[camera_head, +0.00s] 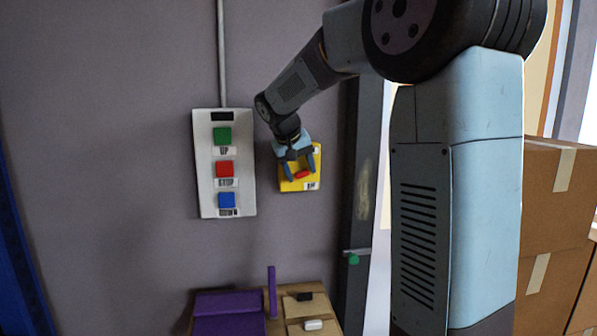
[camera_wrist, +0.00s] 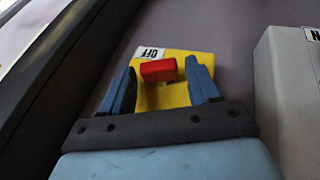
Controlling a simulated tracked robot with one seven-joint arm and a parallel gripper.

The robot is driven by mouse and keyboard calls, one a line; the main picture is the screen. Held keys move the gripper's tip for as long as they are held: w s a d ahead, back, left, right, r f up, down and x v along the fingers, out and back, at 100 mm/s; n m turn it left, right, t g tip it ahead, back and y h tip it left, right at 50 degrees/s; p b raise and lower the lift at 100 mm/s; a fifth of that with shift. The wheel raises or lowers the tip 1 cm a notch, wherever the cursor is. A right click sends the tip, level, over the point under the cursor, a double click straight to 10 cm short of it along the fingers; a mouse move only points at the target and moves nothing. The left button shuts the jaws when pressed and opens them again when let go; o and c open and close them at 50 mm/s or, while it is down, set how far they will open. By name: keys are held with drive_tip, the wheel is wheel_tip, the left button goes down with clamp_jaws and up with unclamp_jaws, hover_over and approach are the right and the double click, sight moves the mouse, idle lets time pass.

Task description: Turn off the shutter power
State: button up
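A yellow switch plate (camera_head: 312,160) is on the grey wall, right of the button panel. A red switch handle (camera_head: 302,174) sits on it, tilted in the head view. In the wrist view the red handle (camera_wrist: 158,70) lies roughly across the yellow plate (camera_wrist: 178,97), beside an "OFF" label (camera_wrist: 149,53). My gripper (camera_head: 299,177) is in front of the plate. Its blue fingers, also in the wrist view (camera_wrist: 164,78), are open, one on each side of the handle. A small gap shows between each finger and the handle. Whether they reach its depth, I cannot tell.
A white panel (camera_head: 204,190) with green, red and blue buttons is left of the plate. A dark door frame (camera_head: 355,200) with a green-tipped lever (camera_head: 353,259) is to the right. A small table with purple items (camera_head: 229,304) stands below. Cardboard boxes (camera_head: 553,200) are at right.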

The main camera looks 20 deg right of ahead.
drive_tip(key=c, duration=0.9)
drive_tip(key=shift+a+f+n+h, duration=0.15)
drive_tip(key=shift+a+n+h, duration=0.1)
drive_tip(key=shift+h, duration=0.95)
drive_tip(key=shift+a+f+n+h, duration=0.15)
drive_tip(key=shift+n+h, duration=0.1)
drive_tip(key=shift+h, duration=0.95)
drive_tip(key=o, duration=1.1)
drive_tip(key=v, duration=1.3)
drive_tip(key=shift+w+a+r, duration=0.15)
drive_tip(key=shift+a+r, duration=0.15)
drive_tip(key=shift+r, duration=0.05)
drive_tip(key=shift+d, duration=0.1)
